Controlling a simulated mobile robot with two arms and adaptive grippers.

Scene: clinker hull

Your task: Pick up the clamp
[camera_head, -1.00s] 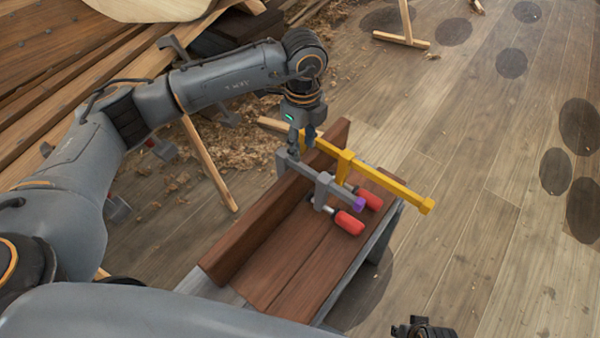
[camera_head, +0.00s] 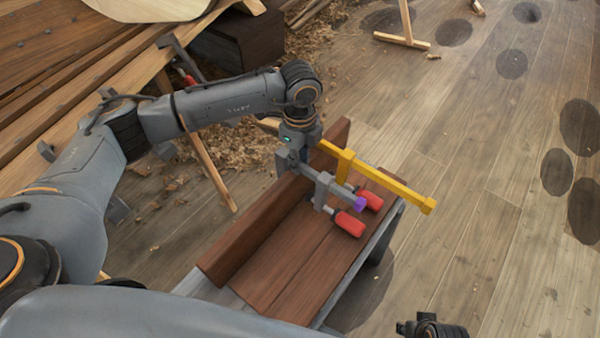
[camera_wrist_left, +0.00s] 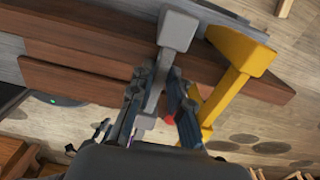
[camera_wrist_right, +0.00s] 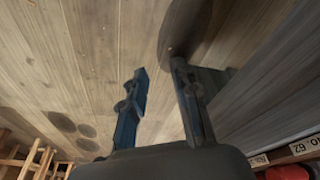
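A grey clamp (camera_head: 322,190) with a purple tip and a red handle (camera_head: 349,224) lies across the raised board of a wooden bench (camera_head: 283,262). A yellow clamp (camera_head: 385,184), also red-handled, lies beside it on the right. My left gripper (camera_head: 290,160) is low over the grey clamp's bar, its fingertips mostly hidden in the head view. In the left wrist view, the open fingers (camera_wrist_left: 159,82) stand on either side of the grey bar (camera_wrist_left: 157,88); contact cannot be told. The yellow clamp (camera_wrist_left: 225,85) is just outside the right finger. My right gripper (camera_wrist_right: 158,70) is open and empty above the floor.
Stacked planks (camera_head: 60,75) and a thin wooden leg (camera_head: 207,165) stand left of the bench, near my left arm. Wood shavings (camera_head: 245,150) lie on the floor behind. The plank floor (camera_head: 490,220) to the right is mostly clear.

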